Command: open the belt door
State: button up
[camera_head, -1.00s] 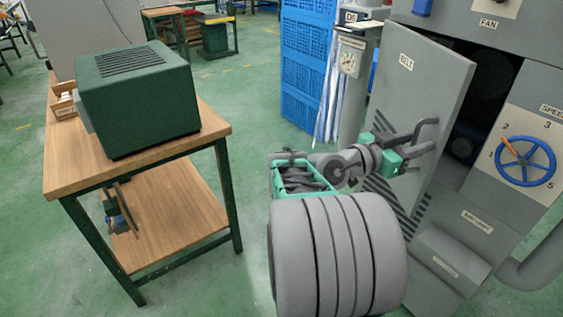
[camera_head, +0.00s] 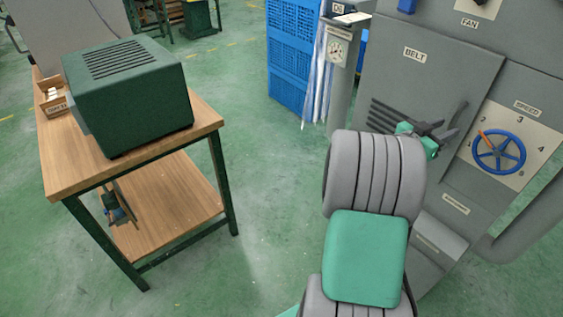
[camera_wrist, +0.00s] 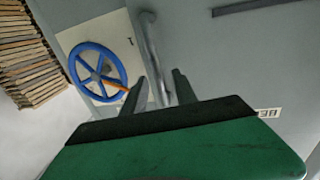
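The belt door (camera_head: 400,85) is a grey panel with a BELT label and slots low on its left. It looks shut, flush with the cabinet, with no dark interior showing. Its bar handle (camera_head: 457,116) is on the right edge and also shows in the wrist view (camera_wrist: 152,50). My gripper (camera_head: 445,132) is at the handle's lower part. In the wrist view the two fingers (camera_wrist: 160,92) are spread, with the bar running between them and gaps at the sides. Whether either finger touches the bar is unclear.
A blue speed wheel (camera_head: 499,152) with an orange pointer is close right of the handle. A pipe (camera_head: 520,225) curves out at lower right. A wooden table (camera_head: 75,170) with a green box (camera_head: 130,100) stands left. Blue crates (camera_head: 290,60) stand behind. Floor between is clear.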

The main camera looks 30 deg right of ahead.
jog(key=w+a+n+t+y+p, duration=0.35)
jog(key=w+a+y, duration=0.2)
jog(key=a, duration=0.75)
jog(key=w+a+n+t+y+p, duration=0.2)
jog(key=w+a+n+y+p, duration=0.35)
jog(key=a, duration=0.75)
jog(key=s+a+r+n+y+p, duration=0.1)
jog(key=a+n+y, duration=0.2)
jog(key=a, duration=0.8)
jog(key=s+a+r+n+y+p, duration=0.1)
jog(key=a+n+y+p, duration=0.1)
jog(key=a, duration=1)
jog(key=shift+s+a+n+g+y, duration=0.15)
jog(key=shift+n+g+y, duration=0.3)
jog(key=shift+n, duration=0.65)
